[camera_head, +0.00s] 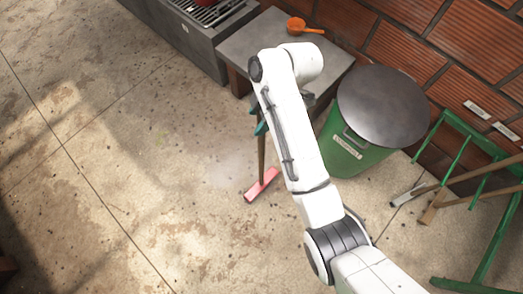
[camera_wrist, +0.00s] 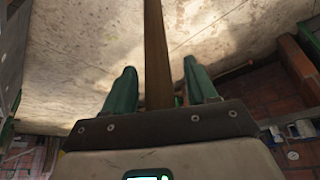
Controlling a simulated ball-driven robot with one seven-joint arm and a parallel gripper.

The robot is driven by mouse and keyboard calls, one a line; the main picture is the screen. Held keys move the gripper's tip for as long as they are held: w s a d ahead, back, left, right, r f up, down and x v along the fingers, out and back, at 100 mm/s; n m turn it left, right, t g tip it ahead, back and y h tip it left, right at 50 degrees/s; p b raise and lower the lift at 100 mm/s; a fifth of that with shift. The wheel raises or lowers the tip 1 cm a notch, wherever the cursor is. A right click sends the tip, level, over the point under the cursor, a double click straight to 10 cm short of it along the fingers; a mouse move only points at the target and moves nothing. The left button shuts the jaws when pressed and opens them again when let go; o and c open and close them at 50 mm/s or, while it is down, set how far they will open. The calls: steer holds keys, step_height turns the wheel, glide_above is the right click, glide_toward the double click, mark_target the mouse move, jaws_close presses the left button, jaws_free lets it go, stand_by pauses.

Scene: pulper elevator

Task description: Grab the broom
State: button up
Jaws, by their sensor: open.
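The broom has a pinkish-red head (camera_head: 262,184) on the concrete floor, left of the green bin. Its wooden handle (camera_head: 262,153) rises from the head and is mostly hidden behind my white arm in the head view. In the wrist view the brown handle (camera_wrist: 156,40) runs upright through the middle of the picture. My gripper (camera_head: 258,119) has teal fingers and is partly hidden by my arm. In the wrist view my gripper (camera_wrist: 159,70) is open, with one finger on each side of the handle. Gaps show between the handle and both fingers.
A green bin (camera_head: 347,150) with a dark round lid stands right of my arm. Behind it is a grey table (camera_head: 257,43) with an orange scoop (camera_head: 303,26), against a brick wall. A green frame (camera_head: 485,235) stands at the right. The floor at the left is clear.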

steer(key=shift+c, duration=0.5)
jaws_close()
steer(key=shift+r, duration=0.1)
stand_by(0.7)
